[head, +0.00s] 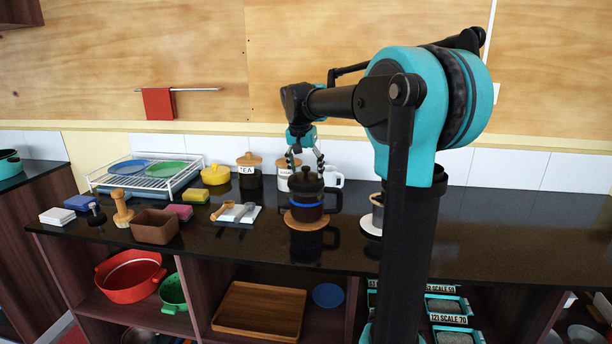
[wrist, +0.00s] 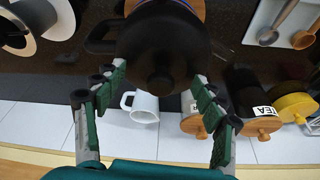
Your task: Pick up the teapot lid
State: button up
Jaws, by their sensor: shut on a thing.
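The teapot is a dark pot (head: 306,197) with a blue band, standing on a round wooden trivet (head: 305,221) near the middle of the counter. Its dark lid (head: 306,181) with a round knob is at the top of the pot; I cannot tell whether there is a gap beneath it. My gripper (head: 305,165) points down from above, with its fingers around the lid. In the wrist view, the lid (wrist: 165,50) lies between the fingertips of my gripper (wrist: 158,76), which is shut on it. The lid hides much of the pot there.
A white mug (head: 333,177) and wooden-lidded canisters, including the TEA one (head: 249,172), stand close behind. A spoon rest (head: 236,213) lies to the left, and a cup on a white saucer (head: 371,222) to the right. The counter farther right looks clear.

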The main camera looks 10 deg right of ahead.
jog(key=shift+r, duration=0.5)
grip_shut()
notch_tip(320, 180, up, 18)
send_over(307, 167)
jog(key=shift+m, duration=0.4)
notch_tip(307, 167, down, 11)
jog(key=shift+f, duration=3.2)
